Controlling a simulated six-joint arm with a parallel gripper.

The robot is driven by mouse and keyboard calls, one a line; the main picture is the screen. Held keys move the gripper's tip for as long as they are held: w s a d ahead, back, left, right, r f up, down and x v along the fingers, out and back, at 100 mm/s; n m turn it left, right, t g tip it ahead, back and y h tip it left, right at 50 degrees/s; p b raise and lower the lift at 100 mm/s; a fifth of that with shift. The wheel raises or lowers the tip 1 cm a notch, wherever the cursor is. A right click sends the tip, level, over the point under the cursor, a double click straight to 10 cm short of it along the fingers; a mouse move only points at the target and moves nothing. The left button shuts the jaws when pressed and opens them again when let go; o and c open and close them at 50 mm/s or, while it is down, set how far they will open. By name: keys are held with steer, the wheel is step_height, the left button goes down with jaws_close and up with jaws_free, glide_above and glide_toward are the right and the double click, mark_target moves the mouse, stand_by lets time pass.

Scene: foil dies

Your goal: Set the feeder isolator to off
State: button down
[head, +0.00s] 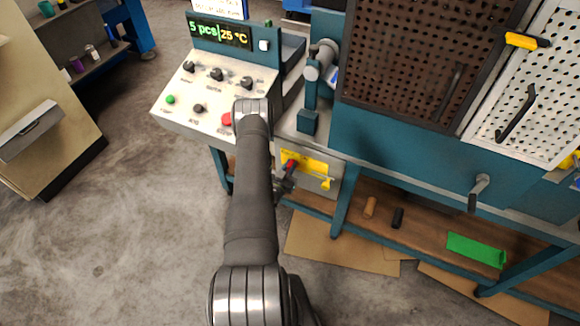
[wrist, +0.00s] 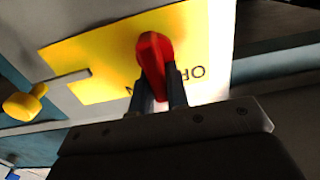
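The feeder isolator is a yellow plate (head: 312,160) with a red handle on the front of the teal machine, below the bench top. In the wrist view the yellow plate (wrist: 100,65) fills the upper middle, with the red handle (wrist: 152,58) standing out from it. Dark lettering, upside down here, reads "OF" right of the handle, and an "N" shows partly below. My gripper (wrist: 158,88) has one finger on each side of the handle, close against it, and looks shut on it. In the head view my gripper (head: 289,176) is at the plate, with the handle mostly hidden.
A yellow knob (wrist: 25,103) sits beside the plate; it also shows in the head view (head: 326,183). A control panel (head: 205,130) with knobs and buttons stands left of my arm. A lower shelf (head: 420,228) holds small items. A crank handle (head: 478,190) juts out at right.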

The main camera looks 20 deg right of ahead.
steer(key=shift+n, duration=0.4)
steer(key=n, duration=0.3)
steer(key=shift+w+a+n, duration=0.25)
steer(key=shift+a+n, duration=0.05)
steer(key=shift+n, duration=0.1)
steer(key=shift+w+a+f+n, duration=0.15)
steer(key=shift+f+n, duration=0.15)
steer(key=shift+n, duration=1.95)
steer(key=shift+w+a+f+n, duration=0.1)
steer(key=shift+f+n, duration=0.25)
steer(key=shift+n, duration=1.85)
steer(key=shift+w+a+f+n, duration=0.15)
steer(key=shift+f+n, duration=0.15)
steer(key=shift+n, duration=1.95)
steer(key=c, duration=1.4)
jaws_free()
